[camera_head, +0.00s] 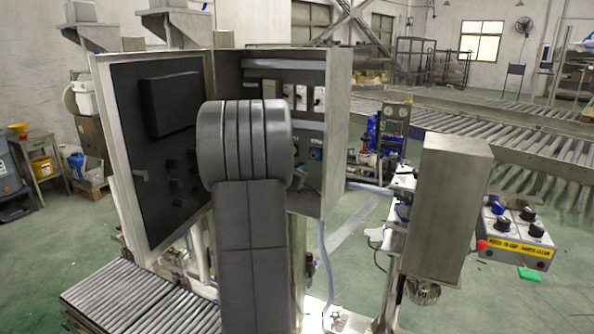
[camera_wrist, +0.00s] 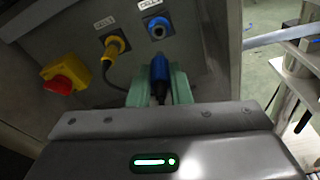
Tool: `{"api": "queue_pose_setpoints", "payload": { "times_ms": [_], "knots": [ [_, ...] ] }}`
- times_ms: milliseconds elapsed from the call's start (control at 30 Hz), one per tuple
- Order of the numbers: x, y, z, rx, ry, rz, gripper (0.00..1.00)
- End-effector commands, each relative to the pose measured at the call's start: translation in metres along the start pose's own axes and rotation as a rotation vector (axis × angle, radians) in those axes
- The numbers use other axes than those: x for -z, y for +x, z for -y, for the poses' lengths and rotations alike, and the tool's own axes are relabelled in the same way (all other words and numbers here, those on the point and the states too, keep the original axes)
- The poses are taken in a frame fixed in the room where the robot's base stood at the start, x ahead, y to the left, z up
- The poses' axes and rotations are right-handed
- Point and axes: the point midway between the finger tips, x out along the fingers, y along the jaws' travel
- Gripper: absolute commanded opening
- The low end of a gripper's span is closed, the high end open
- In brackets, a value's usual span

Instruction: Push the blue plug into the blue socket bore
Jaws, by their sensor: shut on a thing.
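The blue plug (camera_wrist: 159,73) is upright in the wrist view, held between the two green fingers of my gripper (camera_wrist: 159,84), which is shut on it. A dark lower part of the plug runs down between the fingers. The blue socket (camera_wrist: 157,28) is a round blue ring with a dark bore on the grey panel, under a small white label. In the picture it lies just above the plug's tip, with a visible gap between them. In the head view my own arm hides the gripper and the plug.
A yellow plug (camera_wrist: 114,45) with a dark cable sits left of the blue socket. A red and yellow knob (camera_wrist: 66,74) is farther left. The open cabinet door (camera_head: 155,150) stands left of my arm. A grey box (camera_head: 448,205) stands on the right.

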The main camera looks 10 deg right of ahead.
Motion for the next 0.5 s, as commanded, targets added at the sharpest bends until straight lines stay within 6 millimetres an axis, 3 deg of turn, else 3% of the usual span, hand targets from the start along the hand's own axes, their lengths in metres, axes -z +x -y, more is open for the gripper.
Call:
{"api": "queue_pose_setpoints", "payload": {
  "times_ms": [300,500],
  "knots": [
    [0.002,0.001,0.001,-0.002,-0.001,0.001,0.0],
    [-0.004,0.02,0.0,-0.001,-0.001,0.0,0.0]
  ]
}}
